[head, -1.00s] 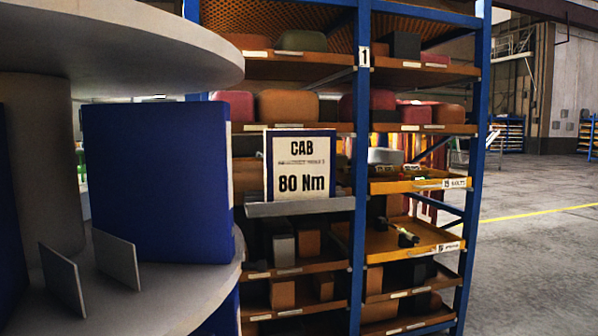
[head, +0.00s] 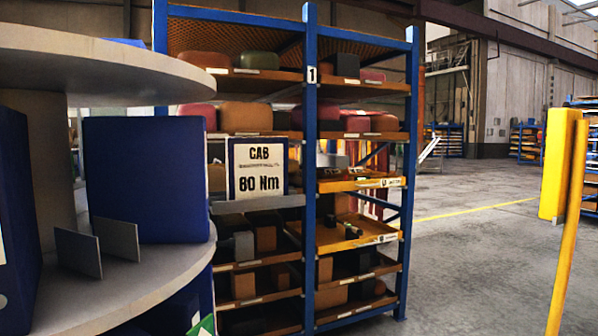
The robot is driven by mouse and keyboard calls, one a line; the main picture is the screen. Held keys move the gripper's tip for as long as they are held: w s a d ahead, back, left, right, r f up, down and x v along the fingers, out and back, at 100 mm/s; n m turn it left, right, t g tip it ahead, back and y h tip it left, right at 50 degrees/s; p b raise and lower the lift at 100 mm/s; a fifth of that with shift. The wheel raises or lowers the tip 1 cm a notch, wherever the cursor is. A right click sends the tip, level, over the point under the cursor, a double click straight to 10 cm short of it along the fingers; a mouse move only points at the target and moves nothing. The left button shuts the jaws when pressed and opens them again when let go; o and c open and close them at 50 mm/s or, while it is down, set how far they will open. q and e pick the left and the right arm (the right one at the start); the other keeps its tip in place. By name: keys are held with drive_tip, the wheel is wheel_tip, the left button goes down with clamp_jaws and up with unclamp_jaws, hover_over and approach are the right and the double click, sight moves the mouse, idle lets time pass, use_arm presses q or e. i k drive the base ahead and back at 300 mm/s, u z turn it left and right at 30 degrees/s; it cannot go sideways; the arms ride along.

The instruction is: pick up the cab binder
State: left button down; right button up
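A blue-edged board or binder with a white face reading "CAB 80 Nm" (head: 257,168) stands upright on a narrow grey ledge (head: 240,204) at the front of the blue rack. A plain blue binder (head: 148,178) stands upright on the lower tier of a round grey carousel (head: 130,285) at the left. Another blue binder (head: 14,210) stands at the left edge, partly cut off. No label shows on the side of the plain blue binder, so I cannot tell what it is. Neither of my grippers is in view.
The blue rack (head: 311,215) holds orange trays with several castings and parts. Small grey dividers (head: 78,252) stand on the carousel. A yellow post (head: 566,225) with a yellow panel (head: 556,165) stands at the right. Open concrete floor (head: 470,270) lies between rack and post.

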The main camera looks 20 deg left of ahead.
sight(257, 167)
drive_tip(key=u, duration=0.35)
drive_tip(key=i, duration=2.6)
drive_tip(key=u, duration=0.65)
